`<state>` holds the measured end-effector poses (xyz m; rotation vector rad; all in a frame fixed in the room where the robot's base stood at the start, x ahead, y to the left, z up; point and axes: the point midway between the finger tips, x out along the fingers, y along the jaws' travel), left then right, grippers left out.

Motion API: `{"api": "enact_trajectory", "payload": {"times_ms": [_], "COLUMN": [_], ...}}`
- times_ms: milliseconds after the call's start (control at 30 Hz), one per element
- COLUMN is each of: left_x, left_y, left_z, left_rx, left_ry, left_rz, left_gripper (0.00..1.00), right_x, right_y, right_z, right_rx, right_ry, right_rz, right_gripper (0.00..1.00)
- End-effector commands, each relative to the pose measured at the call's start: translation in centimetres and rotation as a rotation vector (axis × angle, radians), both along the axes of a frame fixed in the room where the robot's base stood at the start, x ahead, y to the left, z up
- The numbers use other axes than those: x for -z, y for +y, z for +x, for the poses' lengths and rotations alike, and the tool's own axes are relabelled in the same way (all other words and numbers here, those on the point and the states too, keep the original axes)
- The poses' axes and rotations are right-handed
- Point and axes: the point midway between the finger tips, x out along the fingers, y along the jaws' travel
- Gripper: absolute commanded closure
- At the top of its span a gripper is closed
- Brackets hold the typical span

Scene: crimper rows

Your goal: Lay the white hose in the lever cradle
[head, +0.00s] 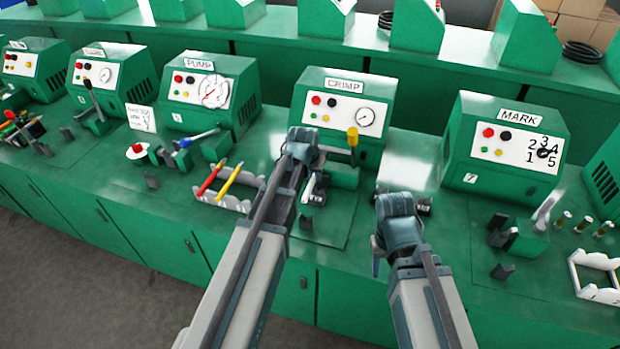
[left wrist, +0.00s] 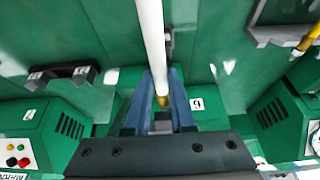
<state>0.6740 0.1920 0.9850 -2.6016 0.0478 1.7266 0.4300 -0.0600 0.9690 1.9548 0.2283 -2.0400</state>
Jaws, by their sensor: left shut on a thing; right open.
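The white hose (left wrist: 152,40) runs from the top of the left wrist view down between my left gripper's fingers (left wrist: 160,102), with a brass-coloured tip there. My left gripper (head: 303,148) is shut on it in front of the CRIMP machine (head: 343,100). In the head view only a short white piece of the hose (head: 308,188) shows beside my arm. The yellow-knobbed lever (head: 352,138) stands upright at a green block (head: 344,176). A dark notched bracket (head: 305,223) stands nearer the front; which part is the lever cradle I cannot tell. My right gripper (head: 394,204) is open to the right; its fingertips are mostly hidden.
A white rack (head: 238,206) with a red hose (head: 210,178) and a yellow hose (head: 229,181) lies left of my left arm. The PUMP machine (head: 208,85) and MARK machine (head: 505,145) stand either side. Another white rack (head: 598,292) is at far right.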

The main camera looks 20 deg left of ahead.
Motion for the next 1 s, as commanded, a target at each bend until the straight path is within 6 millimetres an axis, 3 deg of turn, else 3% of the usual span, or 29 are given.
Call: {"api": "enact_trajectory", "payload": {"times_ms": [1000], "left_x": [10.2], "left_y": [0.1], "left_z": [-0.3], "left_rx": [-0.002], "left_ry": [0.006], "left_rz": [0.002], "left_gripper": [1.00], "right_x": [10.2], "right_y": [0.0], "right_z": [0.0], "right_rx": [0.000], "right_ry": [0.000], "right_rz": [0.000], "right_gripper": [0.50]}}
